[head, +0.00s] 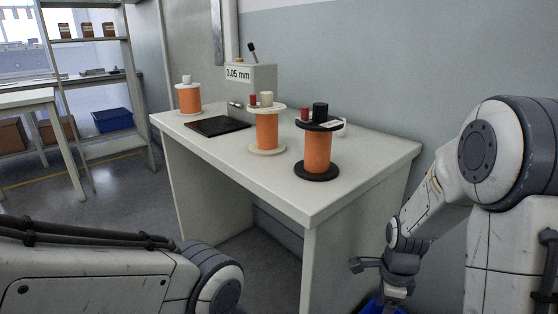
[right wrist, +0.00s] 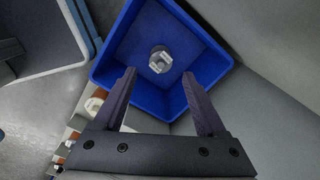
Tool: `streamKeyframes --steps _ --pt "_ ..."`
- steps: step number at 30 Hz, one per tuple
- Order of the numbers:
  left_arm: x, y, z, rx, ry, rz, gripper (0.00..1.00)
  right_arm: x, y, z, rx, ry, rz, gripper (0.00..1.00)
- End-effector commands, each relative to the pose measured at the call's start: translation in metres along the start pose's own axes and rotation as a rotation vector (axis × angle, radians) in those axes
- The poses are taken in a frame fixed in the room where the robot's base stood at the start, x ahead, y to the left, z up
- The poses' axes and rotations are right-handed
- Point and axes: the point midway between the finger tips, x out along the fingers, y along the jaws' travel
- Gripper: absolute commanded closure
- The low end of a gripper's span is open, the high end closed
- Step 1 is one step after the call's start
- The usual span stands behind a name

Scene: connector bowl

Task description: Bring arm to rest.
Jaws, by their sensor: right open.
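My right gripper (right wrist: 158,76) is open and empty, its fingers pointing over a blue square bin (right wrist: 214,72). A small metallic connector (right wrist: 160,60) lies on the bin floor, seen between and just beyond the fingertips and not held. In the head view my right arm reaches down at the right, with its dark gripper parts low beside the table's right end. A sliver of the blue bin (head: 384,308) shows below it at the bottom edge. My left arm crosses the lower left of the head view; its gripper is out of frame.
A white table (head: 240,165) stands in the middle. It bears several orange spools (head: 317,152), a dark pad (head: 216,126) and a grey device labelled 0.05 mm (head: 250,82). A shelf with a blue crate (head: 113,120) stands at the left. A grey wall is behind.

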Motion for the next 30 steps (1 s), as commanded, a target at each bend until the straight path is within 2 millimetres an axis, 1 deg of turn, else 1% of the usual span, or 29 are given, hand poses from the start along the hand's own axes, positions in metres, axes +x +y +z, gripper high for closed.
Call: streamKeyframes --steps 1,2,3,5,6,8,9,13,15,18,23,24,29,30 --pt "-0.002 0.000 0.000 0.000 0.000 0.000 0.50 -0.016 0.012 0.025 -0.195 -0.005 -0.008 0.27" --pt "-0.002 0.000 0.000 0.000 0.000 0.000 0.50 -0.023 0.019 0.036 -0.308 -0.008 -0.009 0.27" --pt "-0.003 0.000 0.000 0.000 0.000 0.000 0.50 -0.033 0.030 0.051 -0.460 -0.012 -0.012 0.27" --pt "-0.004 0.000 0.000 0.000 0.000 0.000 0.50 -0.046 0.049 0.071 -0.686 -0.018 -0.015 0.27" --pt "-0.005 0.000 0.000 0.000 0.000 0.000 0.50 -0.055 0.062 0.084 -0.838 -0.022 -0.018 0.27" --pt "-0.006 0.000 0.000 0.000 0.000 0.000 0.50 -0.067 0.083 0.100 -1.065 -0.028 -0.022 0.27" --pt "-0.007 0.001 0.000 0.000 0.000 0.000 0.50 -0.074 0.098 0.109 -1.216 -0.033 -0.026 0.27" --pt "-0.009 0.001 -0.001 0.000 0.000 0.000 0.50 -0.094 0.143 0.128 -1.669 -0.048 -0.039 0.27" --pt "-0.009 0.001 -0.001 0.000 0.000 0.000 0.50 -0.102 0.165 0.134 -1.881 -0.056 -0.047 0.27" --pt "-0.011 0.001 -0.001 0.000 0.000 0.000 0.50 -0.111 0.192 0.137 -2.151 -0.066 -0.059 0.27" --pt "-0.012 0.001 -0.001 0.000 0.000 0.000 0.50 -0.122 0.231 0.135 -2.545 -0.083 -0.080 0.27" --pt "-0.031 0.002 -0.001 0.000 -0.001 0.000 0.50 -0.140 0.228 0.136 -2.526 -0.083 -0.075 0.27" --pt "-0.067 0.005 -0.004 0.000 0.001 0.000 0.50 -0.175 0.226 0.136 -2.515 -0.083 -0.072 0.27" --pt "-0.077 0.005 -0.004 0.000 0.001 0.000 0.50 -0.185 0.225 0.136 -2.514 -0.083 -0.072 0.27"
